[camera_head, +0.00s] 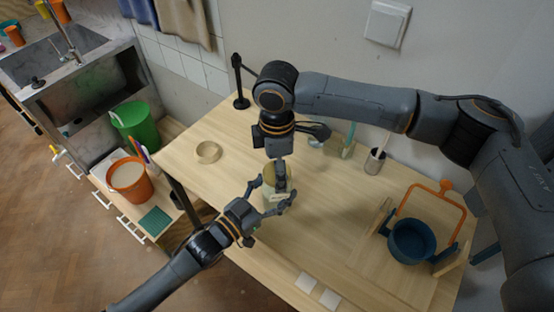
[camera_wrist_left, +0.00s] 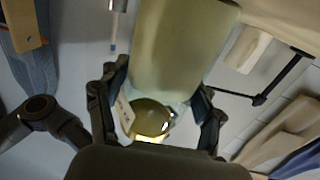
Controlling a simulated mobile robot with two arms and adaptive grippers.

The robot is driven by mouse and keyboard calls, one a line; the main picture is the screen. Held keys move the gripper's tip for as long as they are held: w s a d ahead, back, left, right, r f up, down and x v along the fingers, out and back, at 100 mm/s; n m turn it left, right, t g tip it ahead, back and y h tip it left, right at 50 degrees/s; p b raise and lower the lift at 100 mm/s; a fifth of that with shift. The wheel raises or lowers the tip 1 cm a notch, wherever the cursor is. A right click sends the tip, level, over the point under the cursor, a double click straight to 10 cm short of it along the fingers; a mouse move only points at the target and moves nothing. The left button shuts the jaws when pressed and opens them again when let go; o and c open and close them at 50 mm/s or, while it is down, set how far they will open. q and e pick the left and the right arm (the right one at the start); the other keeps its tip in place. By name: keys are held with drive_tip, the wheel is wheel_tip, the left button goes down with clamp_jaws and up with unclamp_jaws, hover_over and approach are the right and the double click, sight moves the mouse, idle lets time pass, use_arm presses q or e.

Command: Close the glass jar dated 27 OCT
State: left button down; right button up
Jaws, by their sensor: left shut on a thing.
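The glass jar (camera_head: 270,188) stands upright on the wooden table, with yellow-green contents and a pale label low on its side. My left gripper (camera_head: 272,201) is shut around its lower part from the front left. In the left wrist view the jar (camera_wrist_left: 182,50) fills the space between and beyond the fingers, and a white label (camera_wrist_left: 125,115) shows; the date cannot be read. My right gripper (camera_head: 281,165) points down at the jar's top. Its fingers are small and dark there, so its opening, and whether a lid is in it, cannot be told.
A pale round ring-like piece (camera_head: 208,152) lies left on the table. Behind are small glass jars (camera_head: 348,146) and a metal tool cup (camera_head: 375,161). A blue pot (camera_head: 412,241) with an orange handle stands right. White tiles (camera_head: 306,282) lie at the front edge.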

drive_tip(key=c, duration=1.2)
drive_tip(key=shift+c, duration=0.2)
drive_tip(key=o, duration=1.4)
drive_tip(key=shift+r, duration=0.1)
wheel_tip(320, 180, up, 12)
drive_tip(key=shift+f, duration=0.1)
